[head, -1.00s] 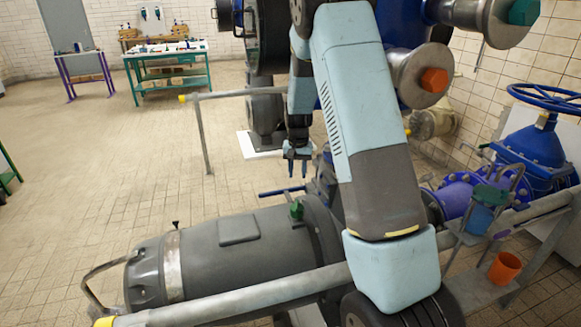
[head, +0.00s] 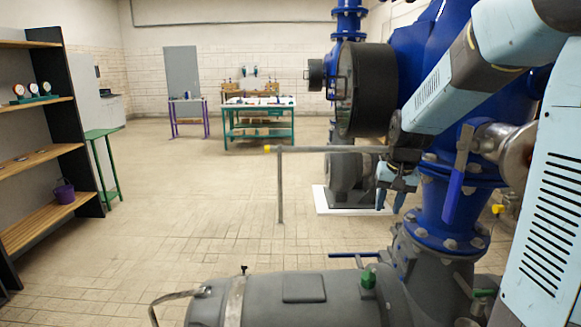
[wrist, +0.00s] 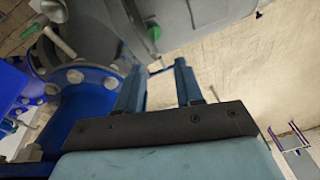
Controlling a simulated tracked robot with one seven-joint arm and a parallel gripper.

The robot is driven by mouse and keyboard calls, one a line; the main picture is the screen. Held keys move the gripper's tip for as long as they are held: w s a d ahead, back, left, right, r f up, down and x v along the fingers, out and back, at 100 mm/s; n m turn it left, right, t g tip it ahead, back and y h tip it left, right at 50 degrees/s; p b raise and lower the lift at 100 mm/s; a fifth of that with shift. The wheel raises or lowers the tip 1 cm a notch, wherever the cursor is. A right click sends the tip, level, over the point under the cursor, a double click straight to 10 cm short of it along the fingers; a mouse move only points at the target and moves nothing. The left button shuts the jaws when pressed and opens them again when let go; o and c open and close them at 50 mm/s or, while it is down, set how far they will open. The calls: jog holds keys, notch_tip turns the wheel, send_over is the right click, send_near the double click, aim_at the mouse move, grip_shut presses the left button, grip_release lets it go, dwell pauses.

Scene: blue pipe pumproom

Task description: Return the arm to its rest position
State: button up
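My arm, light blue and dark grey, comes in from the right side of the head view. It bends down to my gripper (head: 390,201), which hangs in front of the grey pump base on its white plinth. The two blue fingers point down and stand apart with nothing between them. The wrist view shows the same open, empty fingers (wrist: 158,88), with floor, blue flanged pipe and grey pump body around them. Whether the gripper touches the blue pipe beside it cannot be told, but a gap seems to show.
A large blue flanged pipe (head: 445,215) stands close right of my gripper. A grey motor (head: 290,300) lies in front, and a grey rail (head: 280,190) stands to the left. Shelves (head: 40,150) are far left, a green table (head: 258,120) at the back. The middle floor is clear.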

jog(key=s+a+r+n+t, duration=0.1)
jog(key=s+r, duration=0.3)
jog(key=s, duration=0.8)
jog(key=s+a+r+n+t, duration=0.1)
jog(key=s+r, duration=0.4)
jog(key=s, duration=0.7)
jog(key=shift+t+h, duration=0.3)
jog(key=shift+t, duration=0.3)
jog(key=shift+s+d, duration=0.1)
